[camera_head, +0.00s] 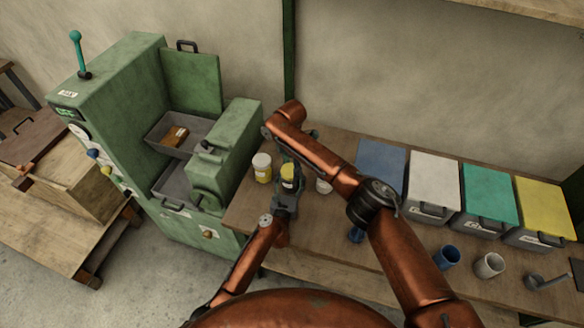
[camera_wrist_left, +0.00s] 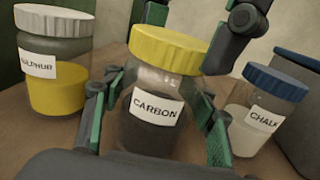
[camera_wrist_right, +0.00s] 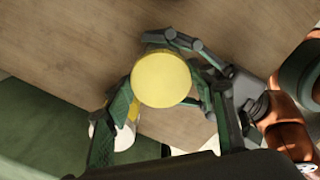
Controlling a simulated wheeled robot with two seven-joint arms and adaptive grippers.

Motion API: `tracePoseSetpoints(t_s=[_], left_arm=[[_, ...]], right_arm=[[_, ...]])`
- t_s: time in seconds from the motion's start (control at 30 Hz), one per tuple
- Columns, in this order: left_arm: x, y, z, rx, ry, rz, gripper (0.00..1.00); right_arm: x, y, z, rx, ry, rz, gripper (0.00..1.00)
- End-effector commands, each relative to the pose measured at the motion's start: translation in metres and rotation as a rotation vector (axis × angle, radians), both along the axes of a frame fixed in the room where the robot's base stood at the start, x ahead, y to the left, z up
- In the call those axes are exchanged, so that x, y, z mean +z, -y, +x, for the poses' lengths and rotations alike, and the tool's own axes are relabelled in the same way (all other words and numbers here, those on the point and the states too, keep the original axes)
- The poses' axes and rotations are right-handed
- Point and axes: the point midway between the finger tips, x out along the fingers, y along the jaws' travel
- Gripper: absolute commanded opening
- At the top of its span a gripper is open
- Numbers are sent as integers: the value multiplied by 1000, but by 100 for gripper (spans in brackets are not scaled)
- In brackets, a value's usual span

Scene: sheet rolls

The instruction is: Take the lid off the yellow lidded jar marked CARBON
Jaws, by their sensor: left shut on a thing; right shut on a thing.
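The jar marked CARBON (camera_wrist_left: 150,130) stands upright in the middle of the left wrist view, with dark contents and a yellow lid (camera_wrist_left: 170,48) on top. It also shows small in the head view (camera_head: 288,183). My left gripper (camera_wrist_left: 156,118) is shut around the jar's body, one finger on each side. My right gripper (camera_wrist_right: 163,82) comes from above and is shut on the yellow lid, which shows as a round disc between its fingers. The lid appears seated on the jar. In the head view my right arm hides part of the surroundings.
A SULPHUR jar (camera_wrist_left: 55,50) stands close on the left, and a CHALK jar (camera_wrist_left: 262,112) on the right. Blue, white, green and yellow bins (camera_head: 433,175) line the table's back. Cups (camera_head: 489,265) stand at the front right. A green machine (camera_head: 125,110) is at left.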

Motion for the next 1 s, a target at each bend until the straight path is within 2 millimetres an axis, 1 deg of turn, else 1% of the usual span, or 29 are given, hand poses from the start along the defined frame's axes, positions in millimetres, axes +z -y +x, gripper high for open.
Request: tracePoseSetpoints(t_s=[0.7, 1.0], left_arm=[[1, 1, 0, -1, 2, 0, 0], [1, 1, 0, -1, 2, 0, 0]], right_arm=[[22, 0, 0, -1, 1, 0, 22], [22, 0, 0, 0, 1, 0, 22]])
